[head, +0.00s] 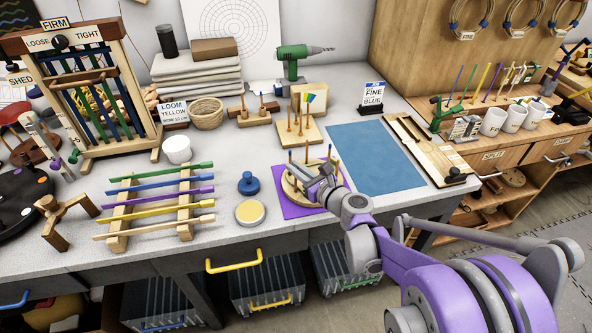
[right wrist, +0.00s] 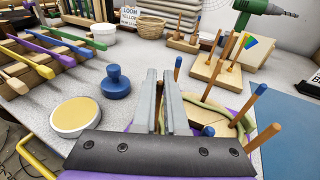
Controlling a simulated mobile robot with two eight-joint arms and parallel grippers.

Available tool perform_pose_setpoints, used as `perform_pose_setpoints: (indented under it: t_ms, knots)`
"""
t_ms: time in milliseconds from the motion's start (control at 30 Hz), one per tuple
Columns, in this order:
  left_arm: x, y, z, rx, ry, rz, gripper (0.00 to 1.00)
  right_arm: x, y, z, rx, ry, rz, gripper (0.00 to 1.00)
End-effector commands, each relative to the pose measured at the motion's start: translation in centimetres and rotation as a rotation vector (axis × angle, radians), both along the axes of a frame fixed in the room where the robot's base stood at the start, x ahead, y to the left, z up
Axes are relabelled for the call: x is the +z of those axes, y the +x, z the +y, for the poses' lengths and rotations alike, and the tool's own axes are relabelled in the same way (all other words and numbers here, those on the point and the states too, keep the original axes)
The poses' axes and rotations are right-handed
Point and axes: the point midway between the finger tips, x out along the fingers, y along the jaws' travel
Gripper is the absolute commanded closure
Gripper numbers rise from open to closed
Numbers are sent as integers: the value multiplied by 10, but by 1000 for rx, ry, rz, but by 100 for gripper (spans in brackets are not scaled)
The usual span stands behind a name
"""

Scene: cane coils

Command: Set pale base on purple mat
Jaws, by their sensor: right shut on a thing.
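The purple mat (head: 286,209) lies on the grey bench, partly hidden by the pale base and my right arm. The pale base (head: 290,187) is a round wooden disc with several upright pegs, some blue-tipped. It appears over the mat in the head view; I cannot tell whether it touches. My right gripper (head: 323,178) is shut on the pale base. In the right wrist view, its fingers (right wrist: 163,105) hide part of the base (right wrist: 206,128), where a greenish cane winds among the pegs. My left gripper is not in view.
A blue knob (head: 248,184) and a yellow-topped disc (head: 250,212) stand left of the mat. A square peg board (head: 299,134) is behind it. A flat blue sheet (head: 372,160) lies to its right. A rack of coloured rods (head: 158,200) stands farther left.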

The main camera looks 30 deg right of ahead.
Motion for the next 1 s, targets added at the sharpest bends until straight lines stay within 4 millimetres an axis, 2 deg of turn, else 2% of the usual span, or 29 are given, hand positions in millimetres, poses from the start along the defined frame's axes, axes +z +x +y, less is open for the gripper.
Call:
perform_pose_setpoints:
  t_ms: [367, 400, 533, 900, 1000]
  knots:
    - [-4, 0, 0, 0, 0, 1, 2, -5, 0, 0, 1, 0, 0, 100]
    - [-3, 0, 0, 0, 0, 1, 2, -4, 0, 0, 1, 0, 0, 85]
    - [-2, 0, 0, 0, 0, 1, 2, -4, 0, 0, 1, 0, 0, 61]
    - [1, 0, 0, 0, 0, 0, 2, 1, 0, 0, 1, 0, -1, 60]
    - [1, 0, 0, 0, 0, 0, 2, 2, -12, -2, -1, 0, 0, 60]
